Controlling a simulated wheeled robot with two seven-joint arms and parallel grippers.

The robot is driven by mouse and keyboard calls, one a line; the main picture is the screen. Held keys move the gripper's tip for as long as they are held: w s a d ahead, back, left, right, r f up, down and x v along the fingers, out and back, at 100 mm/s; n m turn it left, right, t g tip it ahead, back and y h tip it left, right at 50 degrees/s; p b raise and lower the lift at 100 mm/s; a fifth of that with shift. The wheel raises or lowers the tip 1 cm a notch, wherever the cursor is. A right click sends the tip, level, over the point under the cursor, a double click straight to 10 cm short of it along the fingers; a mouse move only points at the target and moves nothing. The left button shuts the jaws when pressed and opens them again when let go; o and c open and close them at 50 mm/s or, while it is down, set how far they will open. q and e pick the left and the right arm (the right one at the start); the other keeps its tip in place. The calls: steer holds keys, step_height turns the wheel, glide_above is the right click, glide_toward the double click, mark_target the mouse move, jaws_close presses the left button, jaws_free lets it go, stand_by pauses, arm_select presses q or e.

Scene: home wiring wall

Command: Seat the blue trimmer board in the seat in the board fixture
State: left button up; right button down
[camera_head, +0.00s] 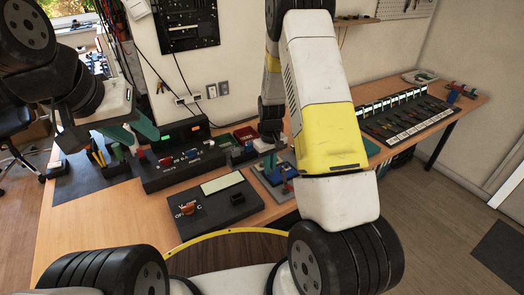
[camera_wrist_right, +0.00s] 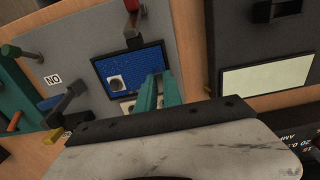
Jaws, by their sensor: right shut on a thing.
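The blue trimmer board (camera_wrist_right: 132,68), speckled and with a grey round knob, lies within a dark rectangular frame, the seat, on the grey board fixture (camera_wrist_right: 75,88). My right gripper (camera_wrist_right: 158,98) has its teal fingers shut on the board at its near right edge. Whether the board is fully down in the seat cannot be told. In the head view my right arm hides part of the fixture (camera_head: 262,185), and the right gripper is small above it. My left gripper (camera_head: 134,130) is held above the left of the table, its teal fingers apart and empty.
Dark and green upright parts rise around the seat.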

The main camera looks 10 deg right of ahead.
steer(key=shift+f, duration=0.1)
steer(key=c, duration=1.4)
jaws_free()
steer(key=shift+r, duration=3.9)
